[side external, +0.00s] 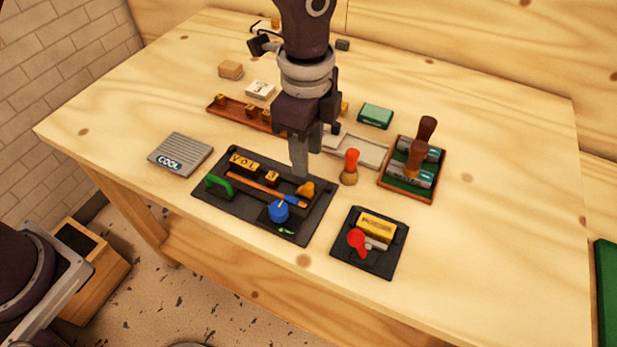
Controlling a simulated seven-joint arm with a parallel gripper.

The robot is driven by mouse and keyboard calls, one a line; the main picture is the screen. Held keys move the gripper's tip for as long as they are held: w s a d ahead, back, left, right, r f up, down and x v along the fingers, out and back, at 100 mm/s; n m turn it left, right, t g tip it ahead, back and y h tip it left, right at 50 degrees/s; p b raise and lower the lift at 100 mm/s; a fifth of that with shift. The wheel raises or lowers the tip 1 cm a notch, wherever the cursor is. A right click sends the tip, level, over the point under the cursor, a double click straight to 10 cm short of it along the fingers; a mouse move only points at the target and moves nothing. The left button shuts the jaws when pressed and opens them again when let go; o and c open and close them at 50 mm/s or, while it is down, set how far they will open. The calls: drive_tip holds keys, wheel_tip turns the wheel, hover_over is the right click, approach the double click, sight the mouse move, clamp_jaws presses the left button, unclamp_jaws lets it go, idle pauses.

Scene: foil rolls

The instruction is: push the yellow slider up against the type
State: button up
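The yellow slider (306,189) is a small yellow-orange piece near the right end of the black tray (310,221). The type (243,162) is a row of wooden blocks with dark letters at the tray's back left. One more small block (271,178) stands to the right of that row, and a gap lies between it and the slider. My gripper (301,172) points down just behind and above the slider. It looks apart from the slider, though contact is hard to judge. Its fingers overlap in this view, so I cannot tell whether they are open.
A green handle (219,186), an orange-and-blue strip (265,190) and a blue knob (278,211) are on the same tray. A red-handled tool (350,166) stands to the right. A smaller black tray (371,258) holds a yellow box and red lever.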

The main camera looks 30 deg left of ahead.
sight(309, 184)
wheel_tip(309, 184, down, 8)
drive_tip(key=shift+d+r, duration=0.15)
drive_tip(key=shift+c, duration=0.5)
clamp_jaws()
